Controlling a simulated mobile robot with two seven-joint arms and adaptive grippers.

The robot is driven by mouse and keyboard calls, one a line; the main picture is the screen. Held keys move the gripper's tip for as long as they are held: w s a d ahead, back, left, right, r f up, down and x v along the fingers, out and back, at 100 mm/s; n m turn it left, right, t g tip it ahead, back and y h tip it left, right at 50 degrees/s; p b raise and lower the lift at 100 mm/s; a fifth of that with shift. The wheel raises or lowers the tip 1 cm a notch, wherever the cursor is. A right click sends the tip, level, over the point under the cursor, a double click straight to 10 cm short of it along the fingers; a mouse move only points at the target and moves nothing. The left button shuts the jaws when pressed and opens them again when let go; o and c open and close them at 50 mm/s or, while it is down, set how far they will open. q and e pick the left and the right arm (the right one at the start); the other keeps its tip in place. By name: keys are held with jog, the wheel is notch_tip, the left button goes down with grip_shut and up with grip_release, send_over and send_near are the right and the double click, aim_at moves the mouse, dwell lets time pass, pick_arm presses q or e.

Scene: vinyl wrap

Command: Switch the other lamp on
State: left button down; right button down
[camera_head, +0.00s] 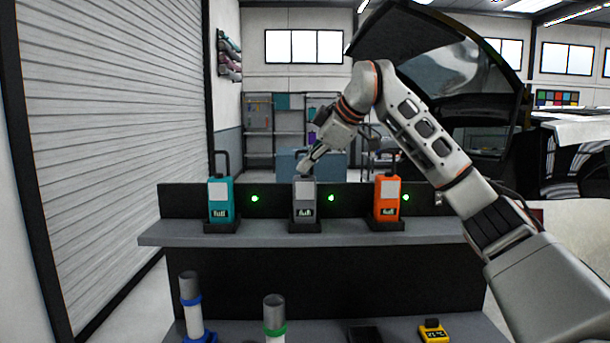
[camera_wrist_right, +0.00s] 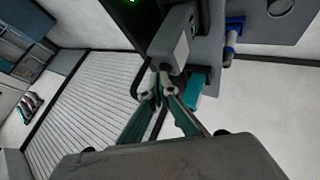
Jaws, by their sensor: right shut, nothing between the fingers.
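Three box-shaped lamps stand upright in a row on a grey shelf: a teal lamp (camera_head: 222,203) at left, a grey lamp (camera_head: 305,207) in the middle and an orange lamp (camera_head: 386,204) at right. Each has a pale panel on its front; I cannot tell which are lit. My right gripper (camera_head: 305,170) is shut and empty at the top of the grey lamp. In the right wrist view its fingertips (camera_wrist_right: 162,88) are close to the end of the grey lamp (camera_wrist_right: 174,38); contact is unclear. The teal lamp (camera_wrist_right: 196,88) shows behind them. My left gripper is not in view.
The grey shelf (camera_head: 270,233) has green indicator lights along its dark backboard. Below stand a tube with a blue ring (camera_head: 190,293), a tube with a green ring (camera_head: 274,312) and a yellow device (camera_head: 433,332). A roller shutter (camera_head: 110,130) is at left.

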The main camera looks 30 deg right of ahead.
aim_at(306, 175)
dwell(0.3)
jog(key=shift+r+p, duration=0.45)
jog(key=shift+p, duration=0.1)
notch_tip(306, 175, up, 2)
jog(key=shift+r+p, duration=0.25)
jog(key=shift+p, duration=0.75)
jog(key=shift+r, duration=1.7)
